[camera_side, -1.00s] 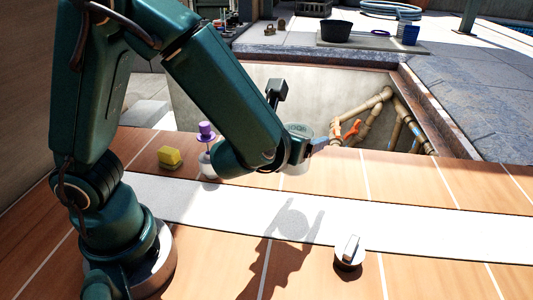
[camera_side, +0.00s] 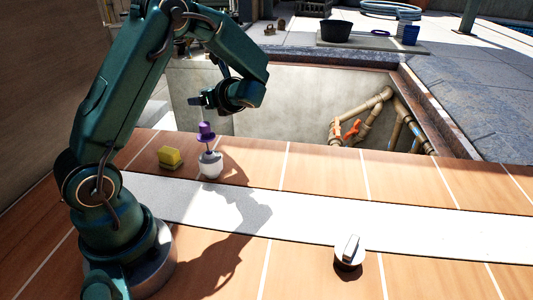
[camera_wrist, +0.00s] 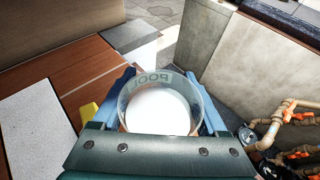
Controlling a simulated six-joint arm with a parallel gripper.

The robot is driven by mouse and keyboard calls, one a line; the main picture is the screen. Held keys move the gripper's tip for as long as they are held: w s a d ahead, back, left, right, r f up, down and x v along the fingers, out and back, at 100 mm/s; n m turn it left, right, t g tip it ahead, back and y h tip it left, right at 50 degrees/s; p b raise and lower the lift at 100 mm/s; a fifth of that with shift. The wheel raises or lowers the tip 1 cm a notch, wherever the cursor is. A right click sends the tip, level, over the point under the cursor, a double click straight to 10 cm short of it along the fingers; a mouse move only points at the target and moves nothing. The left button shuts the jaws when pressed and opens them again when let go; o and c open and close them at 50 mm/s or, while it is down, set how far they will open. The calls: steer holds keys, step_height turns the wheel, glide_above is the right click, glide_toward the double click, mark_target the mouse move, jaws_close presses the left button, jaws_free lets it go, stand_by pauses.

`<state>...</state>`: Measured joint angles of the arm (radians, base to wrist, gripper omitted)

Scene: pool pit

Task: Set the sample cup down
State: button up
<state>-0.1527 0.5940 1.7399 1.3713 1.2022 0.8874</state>
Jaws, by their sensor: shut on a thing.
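In the wrist view the sample cup (camera_wrist: 158,82), a clear round cup with lettering on its wall and a white inside, sits between the two blue fingers of my gripper (camera_wrist: 168,98). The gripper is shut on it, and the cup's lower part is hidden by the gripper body. The cup is hard to make out there against the pale background.
A yellow sponge (camera_side: 171,156) lies left of the bottle. A white strip (camera_side: 300,213) crosses the wooden deck (camera_side: 320,168). A round knob-like object (camera_side: 349,255) stands at the front. Behind the deck is a pit with tan pipes (camera_side: 368,115). The deck right of the bottle is clear.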

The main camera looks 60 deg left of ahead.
steer(key=w+d+f, duration=0.2)
steer(key=w, duration=0.1)
steer(key=w+d+f, duration=0.2)
steer(key=w, duration=0.1)
steer(key=w+d+f, duration=0.2)
steer(key=shift+w+f, duration=0.2)
steer(key=shift+w, duration=0.2)
steer(key=shift+f, duration=2)
steer(key=shift+f, duration=0.1)
steer(key=o, duration=1.4)
steer(key=shift+f, duration=0.1)
steer(key=shift+o, duration=0.2)
